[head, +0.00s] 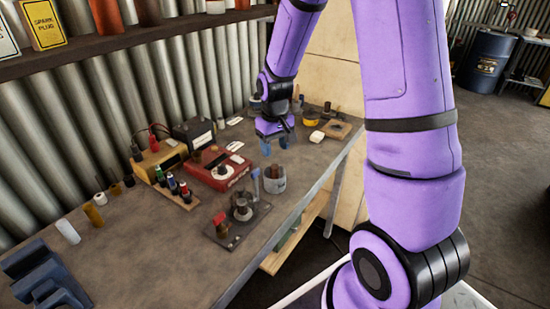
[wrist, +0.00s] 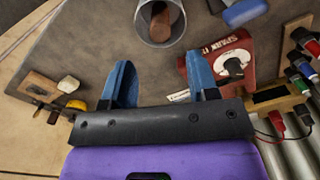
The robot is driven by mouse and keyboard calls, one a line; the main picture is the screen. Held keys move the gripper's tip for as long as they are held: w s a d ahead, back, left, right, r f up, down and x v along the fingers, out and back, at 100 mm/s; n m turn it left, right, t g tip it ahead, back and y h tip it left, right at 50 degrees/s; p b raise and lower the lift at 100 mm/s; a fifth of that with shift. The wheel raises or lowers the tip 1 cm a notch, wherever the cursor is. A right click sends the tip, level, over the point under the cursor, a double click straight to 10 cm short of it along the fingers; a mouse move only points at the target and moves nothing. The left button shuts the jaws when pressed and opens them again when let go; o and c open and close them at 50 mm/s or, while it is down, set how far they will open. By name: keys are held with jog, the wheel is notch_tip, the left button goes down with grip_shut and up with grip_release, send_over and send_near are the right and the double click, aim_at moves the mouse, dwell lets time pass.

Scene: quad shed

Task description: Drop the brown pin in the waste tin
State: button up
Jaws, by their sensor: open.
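The grey waste tin (head: 275,181) stands on the bench near its front edge; in the wrist view its round mouth (wrist: 146,34) is at the top. A brown cylinder (wrist: 160,22), which looks like the brown pin, is inside the tin, slanted against the wall. The head view does not clearly show the tin's inside. My gripper (head: 275,145) is above the bench, behind the tin in the head view and apart from it. Its blue fingers (wrist: 161,62) are spread wide with nothing between them.
A red tester box (head: 218,168) lies left of the tin. A dark plate with a round fitting (head: 238,218) is in front. A wooden block and yellow tape (head: 311,119) sit behind.

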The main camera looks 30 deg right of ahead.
jog(key=s+a+r+t, duration=0.15)
jog(key=s+r, duration=0.35)
jog(key=r, duration=0.5)
jog(key=s+a+r+t, duration=0.15)
jog(key=s+r, duration=0.25)
jog(key=r, duration=0.6)
jog(key=s+a+r+t, duration=0.1)
jog(key=s+r, duration=0.1)
jog(key=s, duration=0.5)
jog(key=s+a+r+t, duration=0.1)
jog(key=s+a+r, duration=0.1)
jog(key=s, duration=0.5)
jog(key=shift+s+a+r, duration=0.3)
jog(key=shift+r, duration=0.4)
